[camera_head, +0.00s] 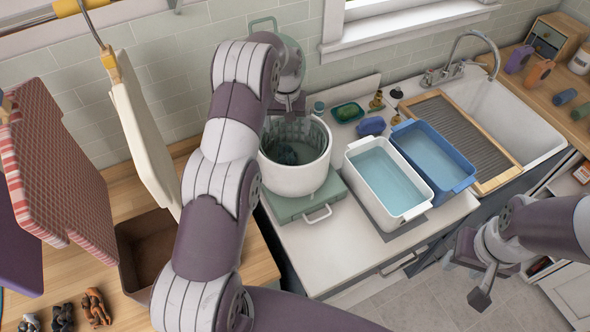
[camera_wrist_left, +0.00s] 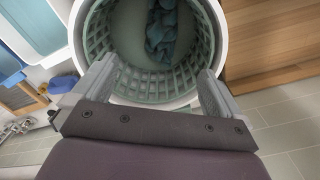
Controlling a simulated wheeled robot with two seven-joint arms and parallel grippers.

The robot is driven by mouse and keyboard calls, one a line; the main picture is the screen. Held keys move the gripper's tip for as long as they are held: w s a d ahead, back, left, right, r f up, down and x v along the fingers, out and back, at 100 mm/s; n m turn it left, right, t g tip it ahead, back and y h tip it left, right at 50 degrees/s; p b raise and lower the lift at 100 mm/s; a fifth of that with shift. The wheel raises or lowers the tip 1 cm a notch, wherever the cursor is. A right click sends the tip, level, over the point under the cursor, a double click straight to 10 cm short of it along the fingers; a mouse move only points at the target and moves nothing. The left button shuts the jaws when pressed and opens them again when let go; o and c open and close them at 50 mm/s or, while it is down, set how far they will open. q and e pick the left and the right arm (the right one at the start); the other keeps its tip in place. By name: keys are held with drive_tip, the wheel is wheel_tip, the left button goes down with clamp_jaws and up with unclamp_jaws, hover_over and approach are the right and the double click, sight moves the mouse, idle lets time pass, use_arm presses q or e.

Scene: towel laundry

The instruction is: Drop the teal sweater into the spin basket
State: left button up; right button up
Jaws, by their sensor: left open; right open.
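The teal sweater (camera_wrist_left: 160,30) lies crumpled on the floor of the spin basket, against one side. In the head view only a dark teal part of the sweater (camera_head: 287,153) shows inside. The spin basket (camera_wrist_left: 102,50) has a green slatted wall inside a white round tub (camera_head: 293,180). My left gripper (camera_head: 288,108) is above the back of the tub. In the left wrist view my left gripper (camera_wrist_left: 155,88) has its fingers spread wide with nothing between them, and the sweater is apart from them. My right gripper (camera_head: 474,275) is open and empty, low at the right.
The tub stands on a green base (camera_head: 300,206) on the counter. A white basin (camera_head: 406,208) and a blue basin (camera_head: 456,182) of water stand right of it. A ribbed washboard (camera_head: 460,135) lies by the sink. A checked towel (camera_head: 55,165) hangs at left.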

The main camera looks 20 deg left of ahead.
use_arm(q)
wheel_tip(320, 180, up, 7)
drive_tip(key=p, duration=0.4)
drive_tip(key=shift+s+r+p, duration=0.2)
drive_tip(key=shift+s+p, duration=0.1)
drive_tip(key=shift+p, duration=0.1)
use_arm(e)
wheel_tip(320, 180, up, 4)
drive_tip(key=shift+s+f, duration=0.15)
use_arm(q)
drive_tip(key=shift+d, duration=0.15)
use_arm(e)
drive_tip(key=shift+s+d, duration=0.1)
